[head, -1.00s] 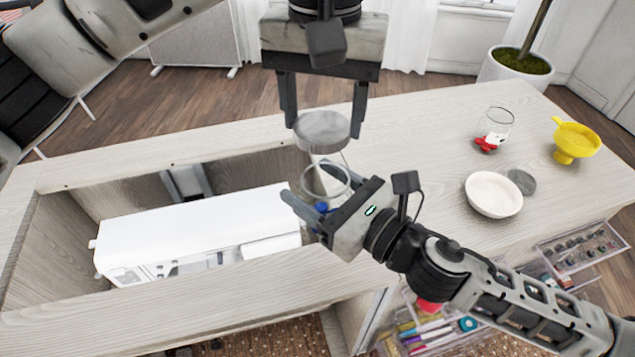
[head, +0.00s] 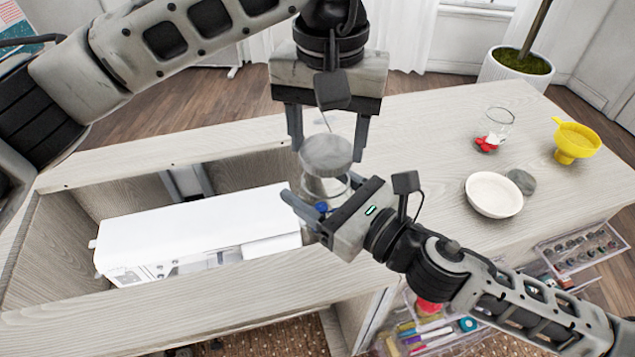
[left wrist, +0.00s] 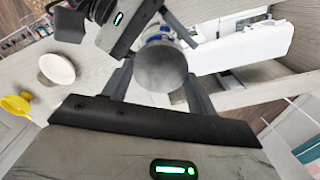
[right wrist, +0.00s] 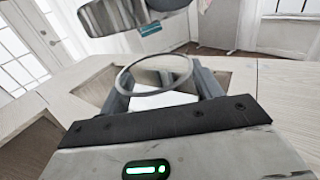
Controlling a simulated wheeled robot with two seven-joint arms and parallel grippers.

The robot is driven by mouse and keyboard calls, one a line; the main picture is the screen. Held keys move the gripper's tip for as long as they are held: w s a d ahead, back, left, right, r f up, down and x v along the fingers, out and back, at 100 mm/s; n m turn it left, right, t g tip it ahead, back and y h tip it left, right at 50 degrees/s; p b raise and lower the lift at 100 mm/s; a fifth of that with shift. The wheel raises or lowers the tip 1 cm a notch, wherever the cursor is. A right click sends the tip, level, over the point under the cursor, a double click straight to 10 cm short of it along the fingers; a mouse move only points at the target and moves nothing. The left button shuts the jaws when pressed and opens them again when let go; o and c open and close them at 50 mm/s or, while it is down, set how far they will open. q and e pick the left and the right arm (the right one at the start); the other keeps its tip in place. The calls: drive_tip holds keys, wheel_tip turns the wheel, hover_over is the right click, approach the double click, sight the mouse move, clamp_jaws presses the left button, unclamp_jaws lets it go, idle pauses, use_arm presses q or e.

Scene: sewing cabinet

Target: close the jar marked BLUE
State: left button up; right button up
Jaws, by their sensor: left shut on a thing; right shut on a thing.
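My left gripper (head: 328,140) is shut on a round grey lid (head: 326,157), seen nearly face-on in the left wrist view (left wrist: 160,66). My right gripper (head: 305,212) is shut on a clear glass jar (head: 325,188) with something blue (head: 321,207) low in it. The jar's open rim shows in the right wrist view (right wrist: 122,82), with no lid on it. In the head view the lid overlaps the jar's mouth, apparently just above it. Any writing on the jar cannot be read.
A white bowl (head: 493,195), a grey disc (head: 521,181) and a yellow funnel (head: 575,142) are at right. A white sewing machine (head: 195,228) lies in the cabinet's opening at left.

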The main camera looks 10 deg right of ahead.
sight(330, 149)
use_arm(q)
drive_tip(key=shift+f, duration=0.1)
idle(0.7)
drive_tip(key=shift+f, duration=0.85)
drive_tip(key=shift+s+f, duration=0.1)
drive_tip(key=shift+f, duration=0.45)
use_arm(e)
drive_tip(key=c, duration=0.5)
use_arm(q)
drive_tip(key=m, duration=0.9)
drive_tip(key=shift+s+d+m, duration=0.1)
drive_tip(key=shift+m, duration=0.3)
